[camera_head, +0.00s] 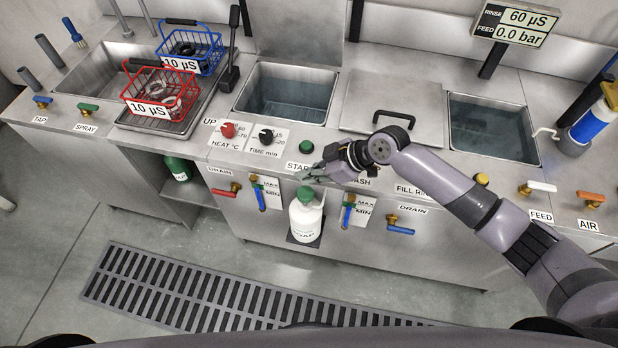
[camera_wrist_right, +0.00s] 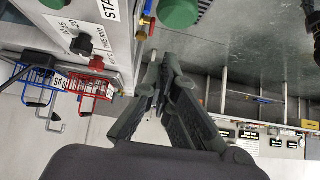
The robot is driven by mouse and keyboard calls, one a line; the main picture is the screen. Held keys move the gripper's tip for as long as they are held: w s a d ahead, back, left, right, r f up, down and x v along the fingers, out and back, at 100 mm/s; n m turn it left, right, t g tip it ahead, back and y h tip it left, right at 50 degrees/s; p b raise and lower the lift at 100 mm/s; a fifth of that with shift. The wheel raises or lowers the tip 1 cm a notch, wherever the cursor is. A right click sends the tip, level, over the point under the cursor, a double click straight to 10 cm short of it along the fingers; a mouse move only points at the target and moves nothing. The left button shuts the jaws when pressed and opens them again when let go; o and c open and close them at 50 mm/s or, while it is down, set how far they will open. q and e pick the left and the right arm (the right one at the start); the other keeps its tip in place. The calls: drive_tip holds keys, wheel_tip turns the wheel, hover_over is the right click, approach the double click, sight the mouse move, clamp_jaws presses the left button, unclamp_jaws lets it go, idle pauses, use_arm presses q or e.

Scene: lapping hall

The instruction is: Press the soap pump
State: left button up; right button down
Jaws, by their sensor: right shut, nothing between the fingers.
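The soap bottle (camera_head: 305,219) is white with a green pump head (camera_head: 306,193) on top. It stands upright on a small bracket at the front of the wash bench. My right gripper (camera_head: 300,174) is shut and empty, just above the pump head in the picture. In the right wrist view its fingers (camera_wrist_right: 158,58) lie together, and a round green top (camera_wrist_right: 181,11), seemingly the pump head, shows beyond the tips. A gap shows between fingers and green top in that view. My left gripper is not in view.
A green start button (camera_head: 306,147) sits on the bench top behind my gripper. Valve handles, such as the red drain handle (camera_head: 225,190) and a blue handle (camera_head: 347,215), stick out on both sides of the bottle. The floor grating (camera_head: 230,290) in front is clear.

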sight(309, 190)
drive_tip(key=shift+d+f+p, duration=0.1)
drive_tip(key=shift+f+p, duration=0.25)
drive_tip(key=shift+f, duration=1.6)
drive_tip(key=shift+f, duration=0.1)
